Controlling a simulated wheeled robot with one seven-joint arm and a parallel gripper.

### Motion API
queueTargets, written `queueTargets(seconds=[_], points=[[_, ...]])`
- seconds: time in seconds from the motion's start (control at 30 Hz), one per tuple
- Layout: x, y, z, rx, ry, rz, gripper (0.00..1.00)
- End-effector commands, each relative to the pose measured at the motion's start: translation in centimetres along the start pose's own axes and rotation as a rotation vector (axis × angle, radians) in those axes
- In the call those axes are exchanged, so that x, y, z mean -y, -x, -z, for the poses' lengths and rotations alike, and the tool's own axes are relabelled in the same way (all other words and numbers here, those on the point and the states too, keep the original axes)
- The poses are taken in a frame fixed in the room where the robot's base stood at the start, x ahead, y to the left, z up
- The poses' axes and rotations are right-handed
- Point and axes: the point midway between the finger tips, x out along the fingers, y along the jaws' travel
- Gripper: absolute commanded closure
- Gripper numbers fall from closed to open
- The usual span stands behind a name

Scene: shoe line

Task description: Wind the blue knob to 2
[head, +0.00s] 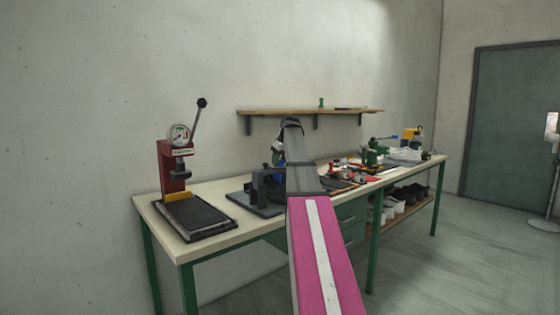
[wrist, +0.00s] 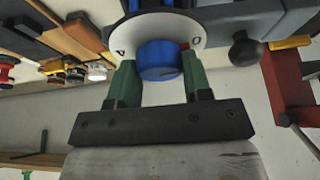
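The blue knob (wrist: 158,61) stands out from a round white dial plate (wrist: 203,37) at the top middle of the wrist view. Dark marks show on the plate to either side of the knob; I cannot read them surely. My gripper (wrist: 159,65) has one green finger on each side of the knob, and both fingertips appear to touch its sides. My arm hides most of the gripper there.
A red press (head: 173,170) with a gauge and lever stands at the left of the bench (head: 150,207). Tools and a green machine (head: 376,153) lie to the right. A wooden shelf (head: 262,112) hangs on the wall above.

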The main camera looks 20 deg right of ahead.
Motion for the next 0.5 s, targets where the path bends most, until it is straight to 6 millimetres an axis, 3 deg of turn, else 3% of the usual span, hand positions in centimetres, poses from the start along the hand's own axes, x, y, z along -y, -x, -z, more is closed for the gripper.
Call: queueTargets(seconds=[0.5], points=[[0.09,0.02,-0.02,0.0,-0.077,-0.032,0.78]])
